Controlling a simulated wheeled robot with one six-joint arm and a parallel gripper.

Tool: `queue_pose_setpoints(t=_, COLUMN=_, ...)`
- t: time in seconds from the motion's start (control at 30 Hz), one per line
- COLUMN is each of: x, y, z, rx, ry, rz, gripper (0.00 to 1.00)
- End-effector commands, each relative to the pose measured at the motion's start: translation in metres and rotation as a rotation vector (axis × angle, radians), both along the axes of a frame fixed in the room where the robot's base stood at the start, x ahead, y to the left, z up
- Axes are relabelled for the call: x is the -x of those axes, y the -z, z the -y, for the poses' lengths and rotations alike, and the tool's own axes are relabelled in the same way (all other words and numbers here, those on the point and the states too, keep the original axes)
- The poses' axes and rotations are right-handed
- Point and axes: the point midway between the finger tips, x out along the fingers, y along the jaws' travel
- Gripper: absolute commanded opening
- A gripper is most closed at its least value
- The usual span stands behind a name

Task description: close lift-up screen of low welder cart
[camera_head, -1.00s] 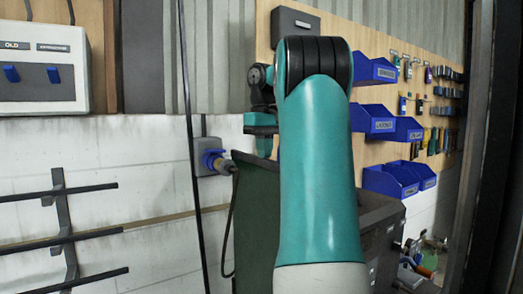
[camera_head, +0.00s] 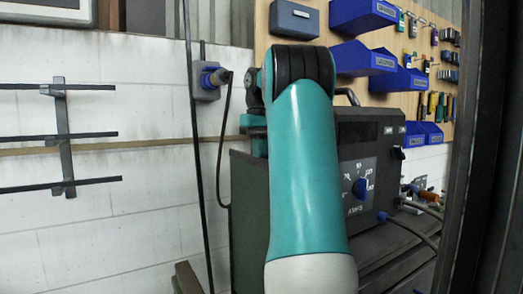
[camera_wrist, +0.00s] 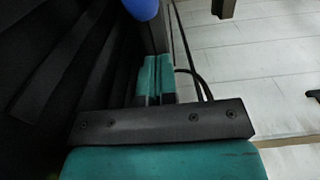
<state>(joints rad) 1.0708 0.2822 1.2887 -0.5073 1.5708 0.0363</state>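The welder cart (camera_head: 372,140) stands behind my teal arm, which hides its middle. Its front has a blue dial knob (camera_head: 361,188) and a black top section. A dark green flat panel (camera_head: 247,215) stands upright at its left; I cannot tell whether this is the lift-up screen. My gripper (camera_head: 255,138) is at the top edge of this panel, partly hidden by my arm. In the wrist view its two teal fingers (camera_wrist: 156,80) lie close together with a thin gap. I see nothing clearly held between them. A dark ribbed surface (camera_wrist: 60,70) fills the left of that view.
A blue plug and socket (camera_head: 210,80) with a hanging cable is on the white wall. A dark rack (camera_head: 63,140) is at the left. Blue bins (camera_head: 365,60) and tools hang on the wooden board. A dark post (camera_head: 470,150) stands at the right.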

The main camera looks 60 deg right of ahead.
Motion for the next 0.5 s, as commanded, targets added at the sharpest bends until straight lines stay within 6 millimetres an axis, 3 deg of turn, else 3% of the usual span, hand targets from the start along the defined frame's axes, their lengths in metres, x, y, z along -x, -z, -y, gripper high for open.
queue_pose_setpoints(t=0.03, x=0.000, y=0.030, z=0.000, rx=-0.001, ry=-0.002, rz=0.000, gripper=0.00)
queue_pose_setpoints(t=0.1, x=0.000, y=0.048, z=0.000, rx=-0.001, ry=0.000, rz=0.000, gripper=0.00)
queue_pose_setpoints(t=0.3, x=0.001, y=0.090, z=0.001, rx=-0.001, ry=0.002, rz=-0.001, gripper=0.00)
queue_pose_setpoints(t=0.5, x=0.002, y=0.116, z=0.002, rx=0.000, ry=0.003, rz=0.000, gripper=0.00)
